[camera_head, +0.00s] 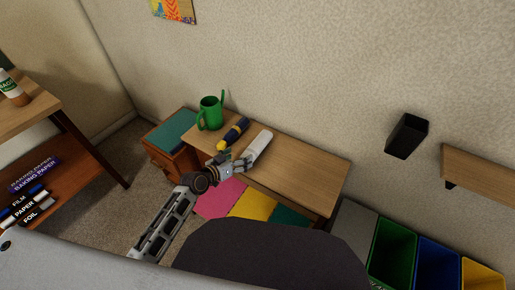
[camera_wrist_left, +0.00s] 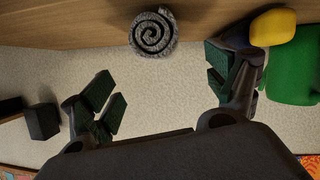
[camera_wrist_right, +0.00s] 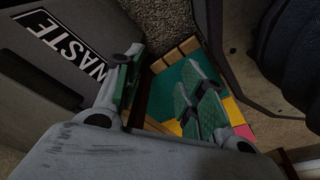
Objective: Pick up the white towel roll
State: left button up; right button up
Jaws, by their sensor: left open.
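The white towel roll (camera_head: 258,146) lies on the wooden bench (camera_head: 305,172), right of a yellow and dark object (camera_head: 233,133). In the left wrist view its spiral end (camera_wrist_left: 153,35) faces the camera and looks grey. My left gripper (camera_head: 226,163) is at the near edge of the bench, close to the roll's near end. In the left wrist view my left gripper (camera_wrist_left: 168,88) is open and empty, with the roll's end between its fingers but beyond them. My right gripper (camera_wrist_right: 163,90) is open and empty, away from the roll.
A green watering can (camera_head: 210,113) stands on the bench's left. The bench's right part is bare. A black holder (camera_head: 407,136) is on the wall. Green (camera_head: 392,250), blue (camera_head: 437,262) and yellow bins stand at lower right. The right wrist view shows a grey WASTE surface (camera_wrist_right: 40,85).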

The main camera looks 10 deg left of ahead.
aim_at(246, 154)
pick_arm(q)
jog(key=x, duration=0.3)
jog(key=shift+w+d, duration=0.1)
jog(key=shift+w, duration=0.05)
jog(key=shift+w+d+f+b, duration=0.3)
jog(key=shift+w+b, duration=0.05)
jog(key=shift+w, duration=0.2)
jog(key=shift+w+d+f, duration=0.15)
jog(key=shift+w+f, duration=0.1)
jog(key=shift+w, duration=0.05)
jog(key=b+x, duration=0.1)
jog(key=x, duration=0.2)
jog(key=shift+f, duration=0.2)
jog(key=shift+w+d+f, duration=0.25)
jog(key=shift+w+d, duration=0.05)
jog(key=shift+w, duration=0.25)
pick_arm(e)
notch_tip(246, 154, up, 6)
jog(key=w+a, duration=0.2)
pick_arm(q)
jog(key=shift+c, duration=0.2)
pick_arm(e)
jog(key=shift+f, duration=0.15)
pick_arm(q)
jog(key=c, duration=1.1)
